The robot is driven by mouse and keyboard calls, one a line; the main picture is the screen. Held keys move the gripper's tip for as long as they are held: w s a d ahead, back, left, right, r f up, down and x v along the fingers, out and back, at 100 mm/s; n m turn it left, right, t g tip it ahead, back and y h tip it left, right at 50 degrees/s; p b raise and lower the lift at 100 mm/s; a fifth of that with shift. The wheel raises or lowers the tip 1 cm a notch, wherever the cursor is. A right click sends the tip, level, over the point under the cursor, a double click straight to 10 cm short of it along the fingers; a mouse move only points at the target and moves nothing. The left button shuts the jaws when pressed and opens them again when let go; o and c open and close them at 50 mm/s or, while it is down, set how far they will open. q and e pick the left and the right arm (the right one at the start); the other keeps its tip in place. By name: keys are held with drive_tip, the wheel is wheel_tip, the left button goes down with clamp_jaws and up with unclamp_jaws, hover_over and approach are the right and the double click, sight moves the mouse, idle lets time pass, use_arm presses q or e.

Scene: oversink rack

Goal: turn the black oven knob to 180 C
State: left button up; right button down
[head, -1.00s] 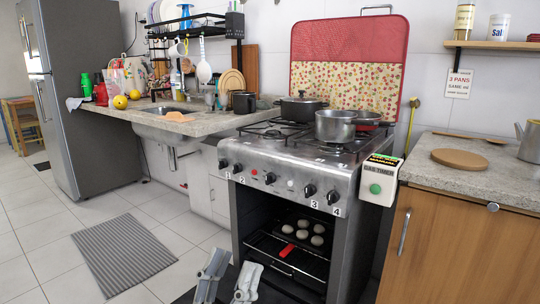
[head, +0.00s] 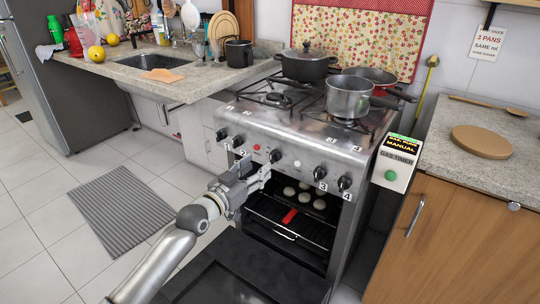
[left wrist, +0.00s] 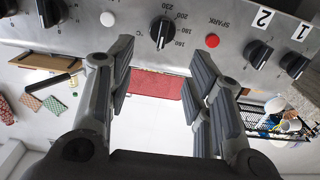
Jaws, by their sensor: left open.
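The black oven knob (head: 275,156) is on the stove's front panel, between a red button (head: 257,147) and a white button (head: 297,163). In the left wrist view the knob (left wrist: 162,32) has numbers around it, among them 160, 180, 200 and 230, with a °C mark; I cannot tell its exact setting. My left gripper (head: 262,177) is just below the knob in the head view. In the left wrist view its two fingers (left wrist: 160,75) are spread, with nothing between them and the knob ahead. My right gripper does not show.
Other black knobs (head: 320,173) sit along the same panel. The oven (head: 320,240) stands open below, with pale round pieces on a dark tray inside. Pots, including a silver one (head: 349,97), stand on the hob. A gas timer box (head: 396,160) is at the panel's right.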

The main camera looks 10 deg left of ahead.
sight(271, 156)
use_arm(q)
drive_tip(key=b+x, duration=0.1)
drive_tip(key=x, duration=0.5)
drive_tip(key=shift+f, duration=0.1)
drive_tip(key=shift+w+d, duration=0.25)
drive_tip(key=shift+w, duration=0.4)
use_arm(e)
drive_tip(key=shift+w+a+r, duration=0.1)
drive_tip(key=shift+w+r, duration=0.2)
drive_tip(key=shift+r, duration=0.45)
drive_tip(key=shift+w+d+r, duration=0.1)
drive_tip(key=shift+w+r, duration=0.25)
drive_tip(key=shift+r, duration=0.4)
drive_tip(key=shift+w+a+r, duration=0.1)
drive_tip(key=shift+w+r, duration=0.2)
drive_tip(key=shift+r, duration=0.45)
use_arm(q)
drive_tip(key=c, duration=0.9)
